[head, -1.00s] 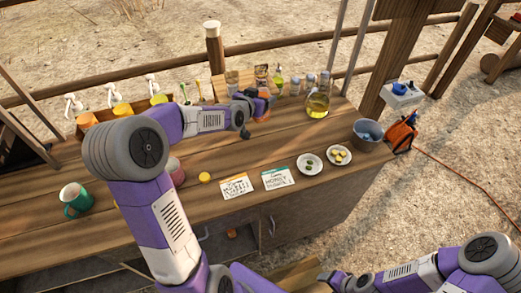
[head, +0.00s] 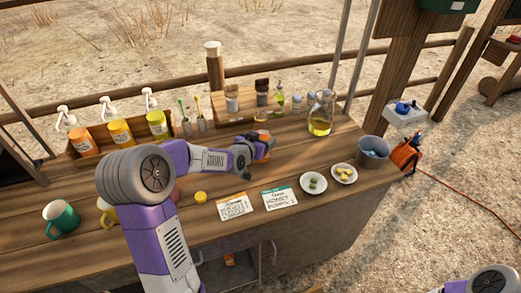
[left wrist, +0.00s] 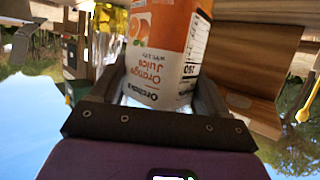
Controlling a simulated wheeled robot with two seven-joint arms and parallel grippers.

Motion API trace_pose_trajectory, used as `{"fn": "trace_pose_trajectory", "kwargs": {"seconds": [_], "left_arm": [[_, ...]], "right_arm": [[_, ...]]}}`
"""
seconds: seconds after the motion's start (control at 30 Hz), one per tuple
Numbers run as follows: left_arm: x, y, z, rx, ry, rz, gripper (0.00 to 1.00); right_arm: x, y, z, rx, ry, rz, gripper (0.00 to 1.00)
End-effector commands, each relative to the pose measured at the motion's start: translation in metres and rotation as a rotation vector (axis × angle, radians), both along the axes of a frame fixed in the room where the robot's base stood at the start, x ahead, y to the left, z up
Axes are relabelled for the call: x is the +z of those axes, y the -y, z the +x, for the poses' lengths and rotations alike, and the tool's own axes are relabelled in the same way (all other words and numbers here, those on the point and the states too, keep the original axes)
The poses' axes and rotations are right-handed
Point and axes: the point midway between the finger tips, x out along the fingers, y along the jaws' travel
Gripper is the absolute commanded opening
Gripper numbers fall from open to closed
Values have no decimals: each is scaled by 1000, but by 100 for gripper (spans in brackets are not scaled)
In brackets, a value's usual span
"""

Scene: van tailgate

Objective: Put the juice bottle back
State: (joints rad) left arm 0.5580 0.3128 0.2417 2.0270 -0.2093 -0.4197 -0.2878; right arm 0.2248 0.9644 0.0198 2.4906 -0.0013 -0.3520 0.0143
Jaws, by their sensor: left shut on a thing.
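My left gripper (head: 262,147) is shut on the orange juice bottle (head: 266,139) over the back half of the wooden counter (head: 160,245). The gripper hides much of the bottle in the head view. In the left wrist view, the white and orange bottle (left wrist: 165,45) sits between the fingers of the gripper (left wrist: 158,95), its "Orange Juice" label upside down in the picture. I cannot tell whether its base touches the counter. My right gripper is not in view.
A small raised wooden shelf (head: 219,108) with jars and bottles stands behind the gripper. An oil flask (head: 320,122) is to its right. Pump bottles (head: 120,132) stand at back left. Cards, two small plates (head: 313,183) and a green mug (head: 61,219) lie nearer the front.

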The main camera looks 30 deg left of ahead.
Motion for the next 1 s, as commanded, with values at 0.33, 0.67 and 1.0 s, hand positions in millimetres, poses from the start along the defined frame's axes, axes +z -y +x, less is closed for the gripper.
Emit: {"fn": "trace_pose_trajectory", "kwargs": {"seconds": [0.33,0.67,1.0], "left_arm": [[-36,0,0,0,1,-1,30],[-38,0,0,1,3,1,30],[-39,0,0,1,0,-1,100]], "right_arm": [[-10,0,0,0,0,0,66],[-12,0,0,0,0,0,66],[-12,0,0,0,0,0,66]]}}
